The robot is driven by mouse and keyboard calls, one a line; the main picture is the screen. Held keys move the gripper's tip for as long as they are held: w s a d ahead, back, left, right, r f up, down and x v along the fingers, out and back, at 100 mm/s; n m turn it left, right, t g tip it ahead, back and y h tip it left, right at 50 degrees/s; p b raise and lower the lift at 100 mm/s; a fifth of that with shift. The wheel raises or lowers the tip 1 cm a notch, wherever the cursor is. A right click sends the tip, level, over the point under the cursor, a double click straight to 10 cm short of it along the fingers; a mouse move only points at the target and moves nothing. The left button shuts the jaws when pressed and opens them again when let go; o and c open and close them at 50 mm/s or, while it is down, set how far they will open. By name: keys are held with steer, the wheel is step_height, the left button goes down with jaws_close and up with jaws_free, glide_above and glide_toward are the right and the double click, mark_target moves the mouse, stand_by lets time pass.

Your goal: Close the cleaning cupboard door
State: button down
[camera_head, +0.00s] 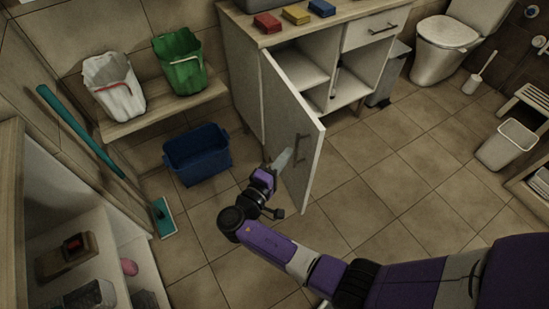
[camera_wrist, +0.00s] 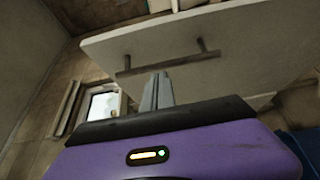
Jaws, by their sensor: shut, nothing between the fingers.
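The white cupboard door (camera_head: 284,112) stands wide open, swung out from the left side of the cabinet (camera_head: 243,75). Its bar handle (camera_head: 303,148) is on the outer face, near the free edge. My gripper (camera_head: 286,159) is shut and empty, low on the outer-face side of the door, close to the handle. In the wrist view the door (camera_wrist: 225,60) fills the upper middle and the handle (camera_wrist: 168,62) runs across it, just beyond my closed fingertips (camera_wrist: 158,78). Whether the fingers touch the door cannot be told.
A blue tub (camera_head: 197,154) stands on the floor left of the door. A bench (camera_head: 160,110) holds a white bin (camera_head: 114,85) and a green bin (camera_head: 179,62). A teal mop (camera_head: 165,217) leans at the left. Tiled floor right of the door is clear.

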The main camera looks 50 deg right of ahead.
steer(key=shift+s+d, duration=0.15)
steer(key=shift+d, duration=0.1)
